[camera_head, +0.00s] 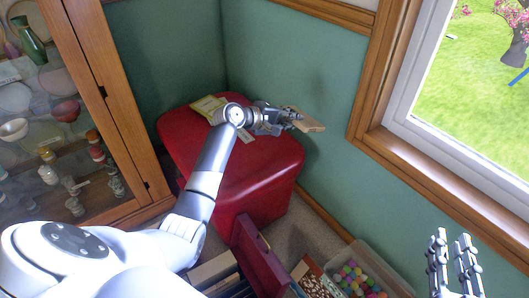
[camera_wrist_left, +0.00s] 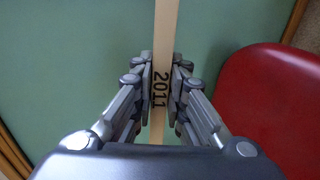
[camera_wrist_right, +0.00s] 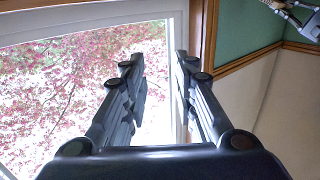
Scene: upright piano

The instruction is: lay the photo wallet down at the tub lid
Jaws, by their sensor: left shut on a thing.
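My left gripper (camera_head: 287,118) is shut on a thin cream-tan flat object, likely the photo wallet (camera_head: 308,122). It is held in the air near the green wall, above the far right side of a red box-like seat. In the left wrist view the gripper (camera_wrist_left: 162,72) pinches the wallet (camera_wrist_left: 166,25) edge-on, with "2011" on its edge. I cannot make out a tub lid for certain. My right gripper (camera_head: 455,250) is open and empty at the lower right; it also shows in the right wrist view (camera_wrist_right: 158,75).
The red seat (camera_head: 190,150) carries a yellow-green booklet (camera_head: 207,104) and a pale card partly behind my arm. A clear tub (camera_head: 394,268) of coloured balls stands on the floor beside boxes and a dark red panel (camera_head: 258,262). A glass cabinet (camera_head: 110,95) is left, a window right.

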